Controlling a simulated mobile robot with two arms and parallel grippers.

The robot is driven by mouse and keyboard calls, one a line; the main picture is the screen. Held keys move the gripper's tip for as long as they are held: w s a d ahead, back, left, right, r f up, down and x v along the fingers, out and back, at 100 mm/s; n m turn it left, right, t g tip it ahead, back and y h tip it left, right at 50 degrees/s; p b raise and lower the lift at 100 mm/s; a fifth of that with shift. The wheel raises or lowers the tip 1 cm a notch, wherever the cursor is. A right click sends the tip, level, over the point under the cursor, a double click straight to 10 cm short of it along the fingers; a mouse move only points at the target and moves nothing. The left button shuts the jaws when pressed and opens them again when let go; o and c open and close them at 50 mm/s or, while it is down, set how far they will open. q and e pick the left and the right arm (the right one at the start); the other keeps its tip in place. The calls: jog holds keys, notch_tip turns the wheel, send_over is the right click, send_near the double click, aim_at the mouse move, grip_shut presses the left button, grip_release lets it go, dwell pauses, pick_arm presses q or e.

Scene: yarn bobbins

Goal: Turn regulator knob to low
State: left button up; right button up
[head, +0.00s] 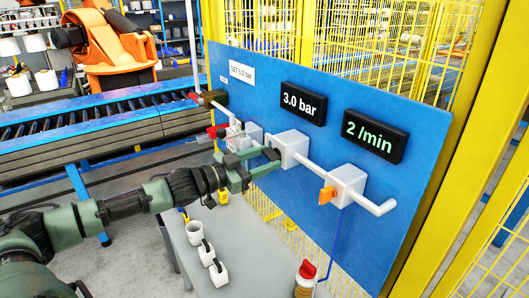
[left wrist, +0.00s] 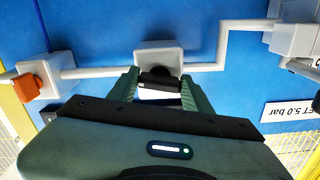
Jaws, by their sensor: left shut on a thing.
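The regulator is a white box (head: 291,147) on the blue panel, with pipes on both sides. It also shows in the left wrist view (left wrist: 158,56). Its dark knob (left wrist: 160,80) faces out from the panel, and in the head view it is mostly hidden by the fingers. My left gripper (head: 268,158) is shut on the knob, with one green finger on each side of it in the left wrist view (left wrist: 159,88). A black display (head: 303,103) above the regulator reads 3.0 bar. My right gripper is out of view.
A white sign (head: 242,74) reads SET 5.0 bar. Another display (head: 375,136) reads 2 /min. A box with an orange handle (head: 327,195) is right of the regulator, and a red handle (head: 216,131) is left. A grey table (head: 235,255) with white containers stands below.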

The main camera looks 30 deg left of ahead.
pick_arm(q)
jog(key=shift+f+n+p, duration=0.1)
jog(key=shift+n+p, duration=0.2)
jog(key=shift+n, duration=0.9)
jog(key=shift+d+f, duration=0.1)
jog(key=o, duration=1.4)
jog(key=shift+c, duration=0.2)
jog(key=shift+s, duration=0.15)
jog(key=v, duration=0.7)
jog(key=shift+s+a, duration=0.2)
jog(key=shift+s, duration=0.05)
